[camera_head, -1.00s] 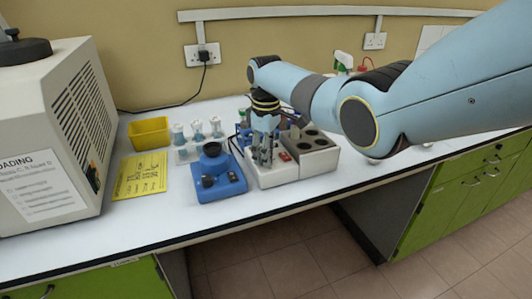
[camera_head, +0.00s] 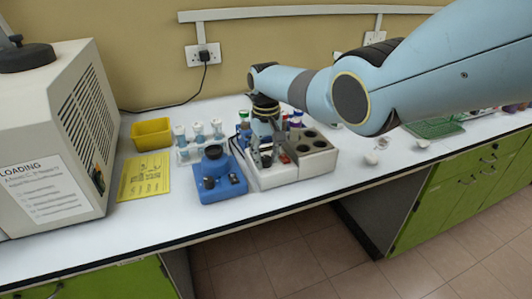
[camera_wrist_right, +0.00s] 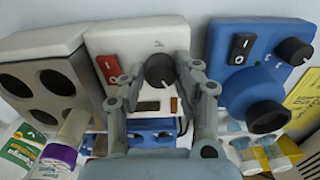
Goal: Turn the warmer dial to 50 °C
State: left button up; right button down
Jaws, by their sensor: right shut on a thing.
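The warmer is a white unit (camera_head: 275,178) with a grey block with round holes (camera_head: 316,145) on its right in the head view. In the right wrist view its panel (camera_wrist_right: 112,42) shows a red switch (camera_wrist_right: 108,68) and a black dial (camera_wrist_right: 160,70). My right gripper (camera_head: 264,160) reaches down over the panel. In the right wrist view its fingers (camera_wrist_right: 158,78) stand on either side of the dial and are shut on it. The dial's scale is too small to read. My left gripper is not in view.
A blue device (camera_head: 222,184) with a black knob stands close to the warmer's left. Capped tubes (camera_head: 198,133) stand behind it, beside a yellow tray (camera_head: 151,134) and a yellow note (camera_head: 144,176). A large beige machine (camera_head: 50,130) is at far left. The bench front is clear.

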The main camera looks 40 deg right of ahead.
aim_at(266, 158)
jog(key=m+p, duration=0.1)
jog(key=m, duration=0.4)
jog(key=shift+m, duration=0.3)
jog(key=m, duration=0.4)
jog(key=shift+m, duration=0.6)
jog(key=c, duration=1)
grip_release()
jog(key=shift+o, duration=0.2)
notch_tip(266, 158, up, 12)
